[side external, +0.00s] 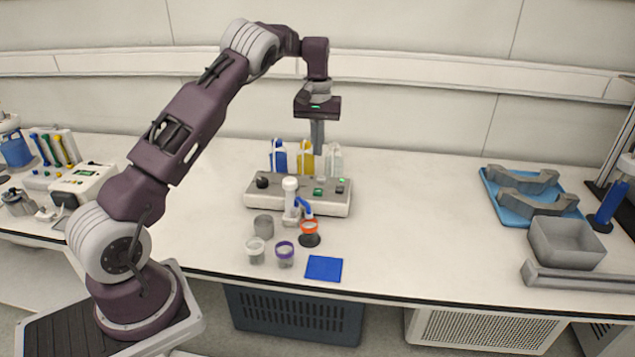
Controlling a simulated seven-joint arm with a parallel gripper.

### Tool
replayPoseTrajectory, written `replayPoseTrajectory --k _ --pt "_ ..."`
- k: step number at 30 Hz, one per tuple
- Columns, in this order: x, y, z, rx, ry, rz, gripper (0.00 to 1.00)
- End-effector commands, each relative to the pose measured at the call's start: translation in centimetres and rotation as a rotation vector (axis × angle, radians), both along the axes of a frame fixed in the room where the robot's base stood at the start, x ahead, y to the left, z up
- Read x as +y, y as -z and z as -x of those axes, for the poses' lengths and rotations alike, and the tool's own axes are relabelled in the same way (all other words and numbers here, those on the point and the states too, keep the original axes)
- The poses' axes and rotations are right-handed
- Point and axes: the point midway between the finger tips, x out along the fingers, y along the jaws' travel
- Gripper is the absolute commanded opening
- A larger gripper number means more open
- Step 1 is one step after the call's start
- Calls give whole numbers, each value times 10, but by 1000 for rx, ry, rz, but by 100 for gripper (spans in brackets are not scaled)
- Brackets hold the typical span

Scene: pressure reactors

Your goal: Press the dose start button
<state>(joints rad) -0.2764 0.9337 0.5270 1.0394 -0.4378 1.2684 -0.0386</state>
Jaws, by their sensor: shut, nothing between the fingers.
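The dosing unit (258,198) is a low, light box with a grey top panel, near the middle of the bench. A black knob (262,182) sits at its left end. A small green button (318,191) is on the front right of the panel, and a lit green display (341,181) is behind it to the right; no label is legible. My gripper (317,151) points down behind the panel's right half, in front of or among the bottles. Its fingers are together and hold nothing. It looks above the panel and apart from the button; exact height is unclear.
Blue (278,157), yellow (305,161) and clear (335,161) bottles stand at the unit's back. A blue mat (324,268) lies near the edge. Bench to the right is clear up to a blue tray (512,207).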

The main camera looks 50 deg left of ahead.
Motion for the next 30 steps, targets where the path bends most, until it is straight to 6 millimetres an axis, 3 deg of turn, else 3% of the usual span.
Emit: replayPoseTrajectory --k 9,15,21,30 --pt "0 71 1 4 0 1 0" --pt "0 103 1 2 1 1 0" --pt "0 114 0 0 1 0 0" --pt "0 115 0 0 1 0 0"
